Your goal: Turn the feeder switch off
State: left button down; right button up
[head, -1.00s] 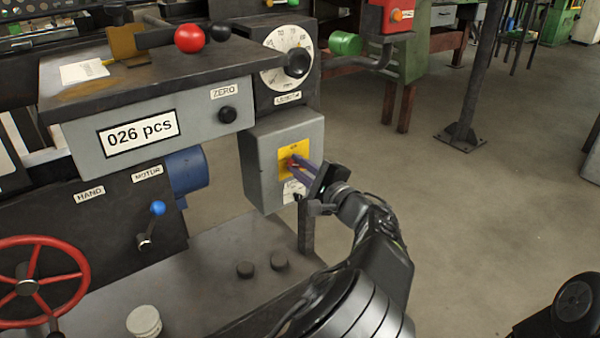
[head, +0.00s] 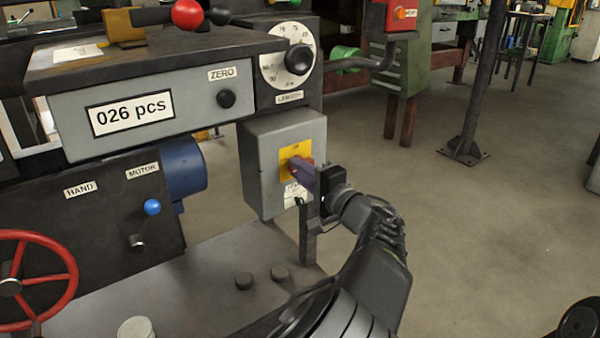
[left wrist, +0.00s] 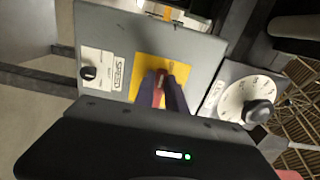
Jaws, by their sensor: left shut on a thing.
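The feeder switch is a red handle (left wrist: 159,88) on a yellow plate (head: 289,166), on the front of a grey box (head: 262,178). My left gripper (head: 303,172) reaches it from the right, with its purple-grey fingers at the yellow plate. In the left wrist view the fingers (left wrist: 165,92) lie on both sides of the red handle and are shut on it. In the head view the fingers hide most of the handle, and its exact angle is hard to tell. My right gripper is out of view.
A round dial (head: 290,58) with a black knob sits above the box. A small black knob (left wrist: 88,72) beside a SPEED label is on the same box face. A counter (head: 133,115) reads 026 pcs. A red handwheel (head: 35,280) stands at left. Floor at right is open.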

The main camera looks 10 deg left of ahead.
pick_arm(q)
jog(key=shift+f, duration=0.1)
jog(key=c, duration=1.4)
grip_release()
jog(key=p+v, duration=0.2)
jog(key=v, duration=0.5)
jog(key=shift+s+d, duration=0.25)
jog(key=shift+d, duration=0.05)
